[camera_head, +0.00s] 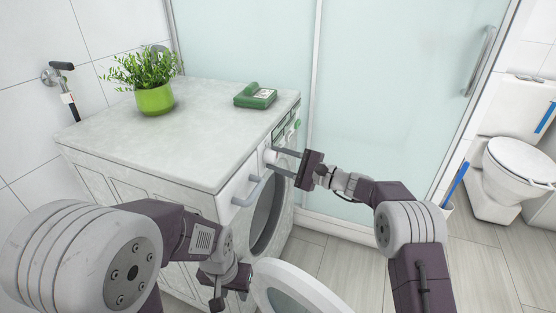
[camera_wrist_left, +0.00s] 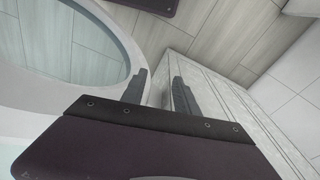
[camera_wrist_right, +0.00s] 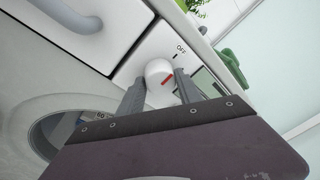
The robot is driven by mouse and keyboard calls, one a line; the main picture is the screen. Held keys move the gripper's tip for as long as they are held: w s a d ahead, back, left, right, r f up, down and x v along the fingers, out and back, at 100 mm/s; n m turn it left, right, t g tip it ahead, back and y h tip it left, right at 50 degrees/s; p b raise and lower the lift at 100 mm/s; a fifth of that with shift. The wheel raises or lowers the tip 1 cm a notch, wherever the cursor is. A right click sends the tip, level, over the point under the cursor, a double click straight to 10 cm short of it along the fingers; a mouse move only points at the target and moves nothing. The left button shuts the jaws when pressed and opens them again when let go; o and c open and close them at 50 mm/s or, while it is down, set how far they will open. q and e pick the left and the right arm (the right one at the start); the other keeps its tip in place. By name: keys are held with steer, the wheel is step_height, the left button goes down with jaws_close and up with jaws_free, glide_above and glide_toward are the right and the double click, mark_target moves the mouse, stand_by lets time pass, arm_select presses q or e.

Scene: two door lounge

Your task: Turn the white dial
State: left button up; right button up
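The white dial (camera_head: 270,156) is on the front panel of the white washing machine. In the right wrist view the dial (camera_wrist_right: 157,72) is round, with a red mark, next to an "OFF" label. My right gripper (camera_head: 277,161) reaches it from the right. Its two fingers (camera_wrist_right: 160,82) are apart, one on each side of the dial; I cannot tell whether they touch it. My left gripper (camera_head: 230,299) hangs low beside the open washer door, open and empty, and it also shows in the left wrist view (camera_wrist_left: 160,82).
The round washer door (camera_head: 310,290) stands open in front. A grey handle (camera_head: 252,190) is left of the dial. A green phone-like device (camera_head: 256,97) and a potted plant (camera_head: 154,98) stand on the countertop (camera_head: 190,135). Glass shower panels (camera_head: 385,90) and a toilet (camera_head: 515,165) are behind.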

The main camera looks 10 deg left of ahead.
steer(key=shift+r+m+p, duration=0.2)
steer(key=shift+m+p, duration=0.4)
steer(key=shift+p, duration=0.25)
steer(key=m+p, duration=0.4)
steer(key=p, duration=0.1)
steer(key=m+h+p, duration=0.1)
steer(key=m+p, duration=0.3)
steer(key=p, duration=0.1)
steer(key=shift+r+g, duration=0.15)
steer(key=shift+g, duration=0.25)
steer(key=m+p, duration=0.2)
steer(key=m, duration=0.1)
steer(key=shift+g, duration=0.4)
steer(key=shift+f+m+g+p, duration=0.25)
steer(key=shift+m+p, duration=0.4)
steer(key=shift+m, duration=0.65)
steer(key=o, duration=1.3)
steer(key=shift+o, duration=0.2)
